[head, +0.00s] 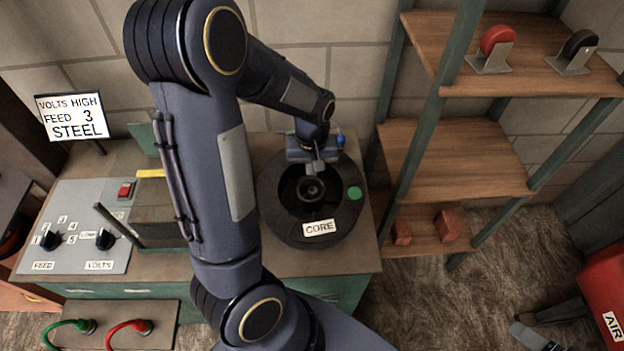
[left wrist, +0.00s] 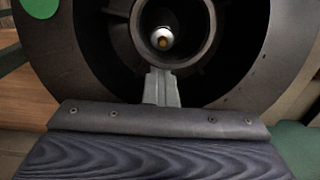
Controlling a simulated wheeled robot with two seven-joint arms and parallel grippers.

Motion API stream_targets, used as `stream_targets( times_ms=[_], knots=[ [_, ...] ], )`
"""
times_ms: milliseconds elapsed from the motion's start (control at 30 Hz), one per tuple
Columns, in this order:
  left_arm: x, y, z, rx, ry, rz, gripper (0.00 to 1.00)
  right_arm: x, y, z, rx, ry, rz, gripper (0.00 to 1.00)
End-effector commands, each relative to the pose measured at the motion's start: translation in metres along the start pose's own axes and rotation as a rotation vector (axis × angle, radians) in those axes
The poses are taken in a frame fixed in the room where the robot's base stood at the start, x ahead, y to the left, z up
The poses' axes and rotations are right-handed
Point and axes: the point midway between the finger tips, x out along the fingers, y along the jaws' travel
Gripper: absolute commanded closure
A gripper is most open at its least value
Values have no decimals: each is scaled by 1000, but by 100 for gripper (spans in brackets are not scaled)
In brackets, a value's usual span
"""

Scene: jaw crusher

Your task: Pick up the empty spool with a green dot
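The spool (head: 275,211) is a large black ring-shaped reel on the bench. It bears a green dot (head: 355,193) at its right and a white CORE label (head: 320,228) at its front. My left gripper (head: 316,168) is over the spool's far side, close to the central hub. In the left wrist view the spool (left wrist: 285,40) fills the top, with part of the green dot (left wrist: 40,6) at upper left. There the left gripper (left wrist: 161,75) has its fingers together, beside the hub's edge; contact with the hub cannot be told. My right gripper is not seen.
A control panel (head: 85,215) with knobs and a red switch lies at left on the bench. A sign (head: 72,116) reads VOLTS HIGH, FEED 3, STEEL. A shelf rack (head: 455,160) with casters and red blocks stands close at right. A red AIR unit (head: 603,290) is at far right.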

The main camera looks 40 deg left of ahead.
Motion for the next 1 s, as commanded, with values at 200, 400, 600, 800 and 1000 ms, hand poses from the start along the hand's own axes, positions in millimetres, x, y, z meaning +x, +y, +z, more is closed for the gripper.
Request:
stream_targets(
  times_ms=[200,400,600,800,1000],
  knots=[
    [-53,1,-2,1,9,6,100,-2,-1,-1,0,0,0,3],
    [-91,1,-2,0,8,5,100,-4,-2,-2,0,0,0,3],
    [-110,0,-1,0,5,2,100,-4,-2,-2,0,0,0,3],
    [-113,0,-1,0,4,1,100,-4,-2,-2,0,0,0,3],
    [-113,0,-1,0,4,1,94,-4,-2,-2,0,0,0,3]
  ],
)
